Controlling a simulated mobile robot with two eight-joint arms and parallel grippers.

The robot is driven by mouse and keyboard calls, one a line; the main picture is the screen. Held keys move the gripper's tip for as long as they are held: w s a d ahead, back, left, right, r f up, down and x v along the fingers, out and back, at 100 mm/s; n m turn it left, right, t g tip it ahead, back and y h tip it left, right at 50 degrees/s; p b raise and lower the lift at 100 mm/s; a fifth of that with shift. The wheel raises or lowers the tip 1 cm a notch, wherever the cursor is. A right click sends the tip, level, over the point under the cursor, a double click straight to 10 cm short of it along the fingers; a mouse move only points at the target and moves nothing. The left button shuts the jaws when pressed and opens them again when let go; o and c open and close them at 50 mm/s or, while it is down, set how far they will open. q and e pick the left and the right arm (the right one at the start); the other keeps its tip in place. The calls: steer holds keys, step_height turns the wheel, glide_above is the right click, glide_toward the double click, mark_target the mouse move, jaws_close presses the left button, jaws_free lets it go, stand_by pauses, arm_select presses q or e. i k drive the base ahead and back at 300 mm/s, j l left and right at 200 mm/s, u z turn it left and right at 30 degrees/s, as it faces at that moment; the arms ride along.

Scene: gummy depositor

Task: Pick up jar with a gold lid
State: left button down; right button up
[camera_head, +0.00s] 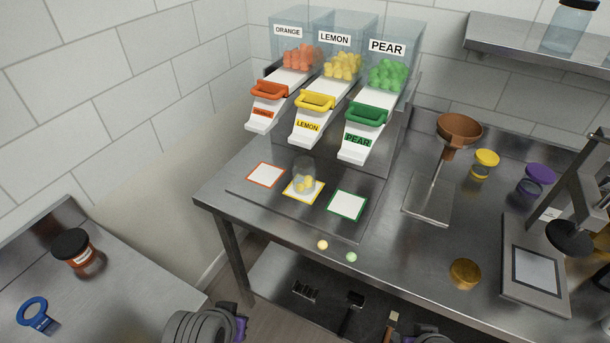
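A small jar with a yellow-gold lid (486,158) stands upright at the back of the right table, right of the brown funnel. A round amber-gold piece (464,272) sits nearer the table's front edge; I cannot tell whether it is a loose lid or a low jar. A clear jar without a lid (304,176) holds yellow gummies on the yellow-framed square. My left arm's end (236,322) is at the bottom edge, left of the table, far from these. My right arm's end (428,336) barely shows at the bottom edge. The fingers of both are not clear.
Orange, lemon and pear dispensers (337,75) stand at the back. A funnel stand (459,130), a purple-lidded jar (536,178) and a press-like device (535,270) flank the gold-lidded jar. Two loose gummies (322,244) lie near the front edge. A black-lidded jar (76,250) is on the left table.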

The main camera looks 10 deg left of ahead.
mark_target(304, 170)
steer(key=l+u, duration=0.2)
steer(key=l, duration=0.2)
steer(key=k+l+u, duration=0.25)
steer(key=l, duration=0.15)
steer(key=i, duration=1)
